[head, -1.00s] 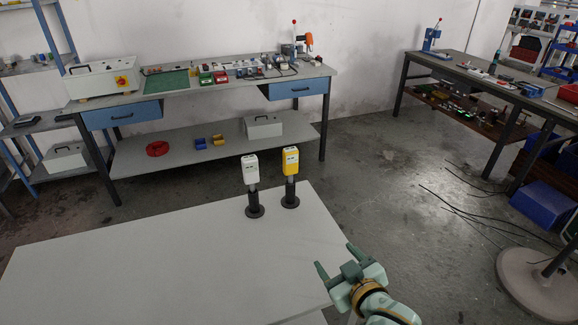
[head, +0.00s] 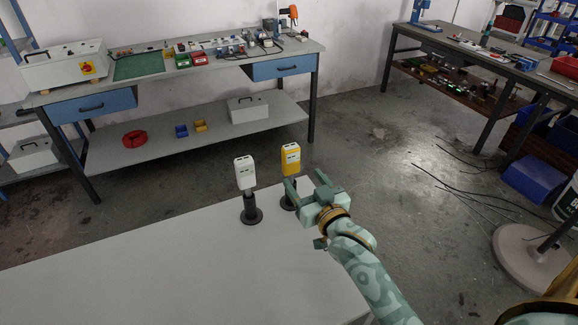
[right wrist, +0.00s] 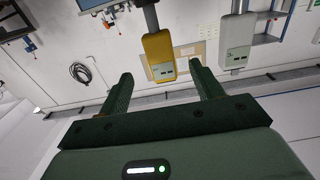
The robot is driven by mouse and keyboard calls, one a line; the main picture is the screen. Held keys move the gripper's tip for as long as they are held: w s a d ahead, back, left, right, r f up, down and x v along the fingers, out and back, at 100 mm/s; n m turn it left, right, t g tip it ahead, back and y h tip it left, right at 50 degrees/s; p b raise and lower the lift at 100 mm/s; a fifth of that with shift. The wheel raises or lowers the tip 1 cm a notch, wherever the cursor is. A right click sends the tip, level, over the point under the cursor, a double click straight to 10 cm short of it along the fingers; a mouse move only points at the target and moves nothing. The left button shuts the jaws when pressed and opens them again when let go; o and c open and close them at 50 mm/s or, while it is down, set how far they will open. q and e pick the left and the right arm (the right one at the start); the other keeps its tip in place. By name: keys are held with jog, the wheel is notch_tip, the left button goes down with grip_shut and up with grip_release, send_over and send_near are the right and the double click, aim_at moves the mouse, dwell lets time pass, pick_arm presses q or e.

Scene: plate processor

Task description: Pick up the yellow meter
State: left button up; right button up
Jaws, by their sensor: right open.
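The yellow meter (head: 291,158) stands upright on a dark stand at the far edge of the white table (head: 180,265). My right gripper (head: 306,184) is open, just in front of it and slightly to its right, and hides part of its stand. In the right wrist view the yellow meter (right wrist: 159,56) lies ahead, roughly between the two open fingers (right wrist: 164,82). I see no contact, and the jaws look empty. My left gripper is in neither view.
A white meter (head: 245,172) stands on its own dark stand (head: 251,214) just left of the yellow one; it also shows in the right wrist view (right wrist: 236,40). The white table's near and left parts are clear. A workbench (head: 215,62) stands behind.

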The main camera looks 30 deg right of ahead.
aim_at(293, 168)
jog(key=w, duration=0.4)
jog(key=shift+w+d+f+b, duration=0.15)
jog(key=shift+w+f+b, duration=0.05)
jog(key=shift+w+b, duration=0.2)
jog(key=shift+w, duration=0.15)
jog(key=w+b, duration=0.1)
jog(key=w, duration=0.1)
jog(key=w+f+b, duration=0.1)
jog(key=w, duration=0.1)
jog(key=shift+w+d, duration=0.15)
jog(key=shift+w, duration=0.4)
jog(key=shift+s+r, duration=0.1)
jog(key=shift+r, duration=0.1)
jog(key=c, duration=1.1)
